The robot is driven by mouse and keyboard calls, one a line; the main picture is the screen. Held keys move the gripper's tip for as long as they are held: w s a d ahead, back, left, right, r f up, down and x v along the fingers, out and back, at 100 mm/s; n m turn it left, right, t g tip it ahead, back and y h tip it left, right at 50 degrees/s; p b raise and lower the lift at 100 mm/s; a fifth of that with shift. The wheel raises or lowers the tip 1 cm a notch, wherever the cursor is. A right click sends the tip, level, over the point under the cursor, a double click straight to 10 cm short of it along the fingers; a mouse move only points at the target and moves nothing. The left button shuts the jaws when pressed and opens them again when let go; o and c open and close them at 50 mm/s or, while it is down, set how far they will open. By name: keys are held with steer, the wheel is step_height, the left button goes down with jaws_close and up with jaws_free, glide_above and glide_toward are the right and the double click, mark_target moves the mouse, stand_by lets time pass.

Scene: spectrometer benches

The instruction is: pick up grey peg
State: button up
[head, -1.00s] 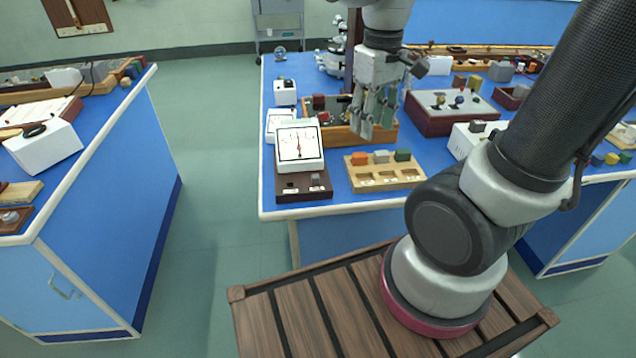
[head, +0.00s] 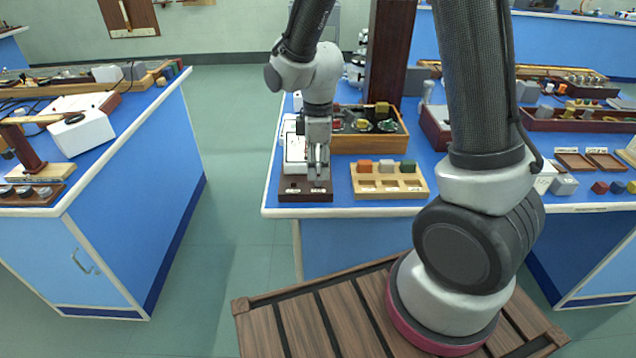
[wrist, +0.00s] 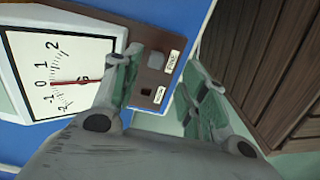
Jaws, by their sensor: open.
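A small grey peg (wrist: 155,60) stands on the dark brown base (wrist: 130,25) of the dial meter (wrist: 60,75), near a white label and a dark square hole (wrist: 147,92). In the wrist view my gripper (wrist: 160,66) is open, its green-padded fingers on either side of the peg in the picture; I cannot tell its height above it. In the head view my gripper (head: 317,176) is over the brown base (head: 290,196) at the table's front left, and hides the peg there.
Right of the base, a light wooden tray (head: 390,196) holds orange, grey and green blocks along its back. Behind it is a wooden box (head: 372,143) with assorted parts. The blue table's front edge (head: 350,212) is close. A second bench (head: 120,190) stands left, across free floor.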

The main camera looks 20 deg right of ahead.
mark_target(318, 183)
steer(key=f, duration=0.4)
steer(key=shift+w+f, duration=0.15)
steer(key=shift+w, duration=0.15)
jaws_close()
